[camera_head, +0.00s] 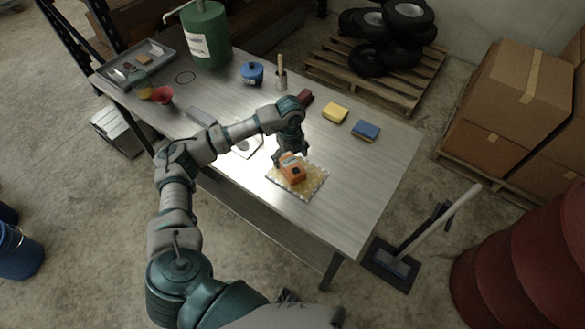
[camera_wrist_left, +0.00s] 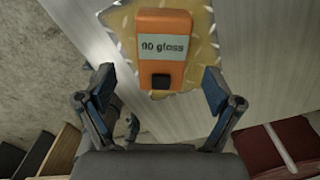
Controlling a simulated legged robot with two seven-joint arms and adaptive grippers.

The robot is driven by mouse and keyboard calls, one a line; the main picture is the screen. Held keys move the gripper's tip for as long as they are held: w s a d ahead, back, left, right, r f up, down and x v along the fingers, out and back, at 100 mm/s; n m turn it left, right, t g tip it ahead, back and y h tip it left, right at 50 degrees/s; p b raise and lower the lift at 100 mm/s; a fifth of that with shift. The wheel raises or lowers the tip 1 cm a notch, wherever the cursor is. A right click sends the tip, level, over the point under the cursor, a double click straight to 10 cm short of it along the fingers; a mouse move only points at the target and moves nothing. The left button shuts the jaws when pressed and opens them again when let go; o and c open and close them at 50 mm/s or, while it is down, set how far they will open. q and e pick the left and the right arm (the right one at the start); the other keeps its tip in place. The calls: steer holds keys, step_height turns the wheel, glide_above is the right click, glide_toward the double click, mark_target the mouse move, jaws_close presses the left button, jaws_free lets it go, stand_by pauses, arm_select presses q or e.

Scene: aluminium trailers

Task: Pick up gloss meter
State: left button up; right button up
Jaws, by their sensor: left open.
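The gloss meter (camera_head: 293,171) is a small orange block lying on a yellowish patterned plate (camera_head: 312,187) near the table's front edge. In the left wrist view the gloss meter (camera_wrist_left: 163,62) shows a pale label reading "90 gloss" and a dark button. My left gripper (camera_head: 290,156) is just above and behind it in the head view. In the wrist view my left gripper (camera_wrist_left: 158,85) is open, its two fingers on either side of the meter's lower end with gaps between. It holds nothing. My right gripper is not in view.
The table (camera_head: 372,178) is bare to the right of the plate. A yellow block (camera_head: 335,113), a blue block (camera_head: 366,131) and a dark red block (camera_head: 305,97) lie farther back. A blue pot (camera_head: 252,74) and a grey tray (camera_head: 165,53) stand toward the back left.

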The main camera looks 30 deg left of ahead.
mark_target(291, 165)
arm_select(q)
steer(key=shift+s+f, duration=0.1)
steer(key=shift+f, duration=0.5)
step_height(291, 165, down, 4)
steer(key=shift+d+r+p, duration=0.1)
steer(key=shift+p, duration=0.2)
steer(key=shift+w+f, duration=0.2)
steer(key=shift+f, duration=0.15)
steer(key=shift+c, duration=0.7)
steer(key=c, duration=1.2)
steer(key=shift+c, duration=1)
steer(key=shift+r, duration=0.1)
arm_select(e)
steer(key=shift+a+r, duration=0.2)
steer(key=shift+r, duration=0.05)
